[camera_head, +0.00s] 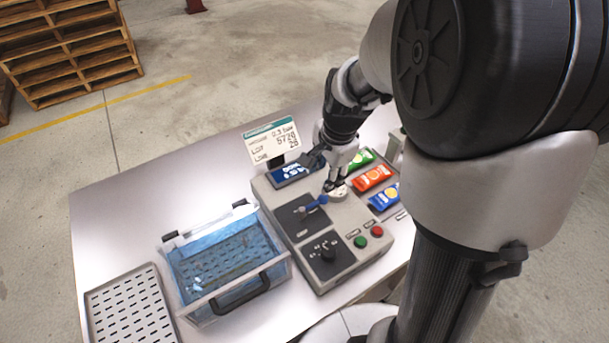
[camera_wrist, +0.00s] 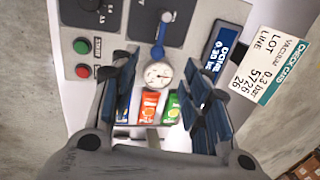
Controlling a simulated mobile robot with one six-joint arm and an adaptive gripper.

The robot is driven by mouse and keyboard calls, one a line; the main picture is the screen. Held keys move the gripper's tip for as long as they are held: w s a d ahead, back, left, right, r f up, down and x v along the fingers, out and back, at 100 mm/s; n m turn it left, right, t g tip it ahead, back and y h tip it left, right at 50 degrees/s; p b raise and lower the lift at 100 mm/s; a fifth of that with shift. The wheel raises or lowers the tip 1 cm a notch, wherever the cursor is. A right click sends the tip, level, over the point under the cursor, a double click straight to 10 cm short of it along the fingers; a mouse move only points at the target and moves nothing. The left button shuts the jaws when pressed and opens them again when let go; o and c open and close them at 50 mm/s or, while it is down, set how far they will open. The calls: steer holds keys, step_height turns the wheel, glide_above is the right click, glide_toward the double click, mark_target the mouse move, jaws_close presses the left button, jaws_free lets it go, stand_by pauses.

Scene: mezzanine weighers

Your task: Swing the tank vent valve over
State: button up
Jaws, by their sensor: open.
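The vent valve is a lever with a blue grip (camera_head: 315,202) on a dark square plate of the grey control console (camera_head: 315,262). In the wrist view, the blue grip (camera_wrist: 159,46) points from its pivot toward the round white gauge (camera_wrist: 158,74). My gripper (camera_head: 334,182) is over the console by the gauge, close to the blue grip. In the wrist view, my gripper (camera_wrist: 158,66) is open, with its fingers on either side of the gauge and nothing held. I cannot tell its exact height above the grip. The clear tank (camera_head: 211,309) of blue water stands left of the console.
A dark knob plate (camera_head: 328,256), red button (camera_head: 377,231) and green button (camera_head: 360,242) sit on the console. Green, orange (camera_head: 372,178) and blue sachets lie at its right. A display (camera_head: 294,171) and check card (camera_head: 272,142) stand behind. A slotted tray (camera_head: 130,305) lies far left.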

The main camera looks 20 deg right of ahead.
mark_target(315, 202)
steer(key=w+f+b, duration=0.1)
steer(key=f, duration=0.4)
steer(key=w+f+b, duration=0.1)
steer(key=f, duration=0.3)
steer(key=w+f+b, duration=0.1)
steer(key=f+b, duration=0.1)
steer(key=f, duration=0.3)
steer(key=shift+a+f, duration=0.3)
steer(key=shift+a, duration=0.05)
steer(key=shift+c, duration=0.4)
jaws_close()
